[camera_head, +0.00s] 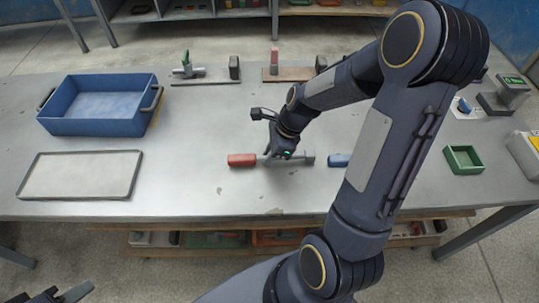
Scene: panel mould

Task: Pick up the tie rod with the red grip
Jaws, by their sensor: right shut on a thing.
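The tie rod with the red grip (242,160) lies across the front middle of the grey table. Its red grip points left and a grey end block (307,158) shows at its right. My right gripper (276,157) reaches down and is shut on the rod's metal shaft, just right of the red grip. The fingertips are partly hidden by the hand. I cannot tell whether the rod touches the table. My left gripper (58,295) shows only in part at the bottom left corner, away from the table; its jaw opening is unclear.
A blue grip (340,160) lies to the right, partly behind my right arm. A blue bin (100,128) and a flat grey tray (80,193) are at left. Two clamp-like fixtures (187,70) (274,64) stand at the back. A green box (463,160) is at right.

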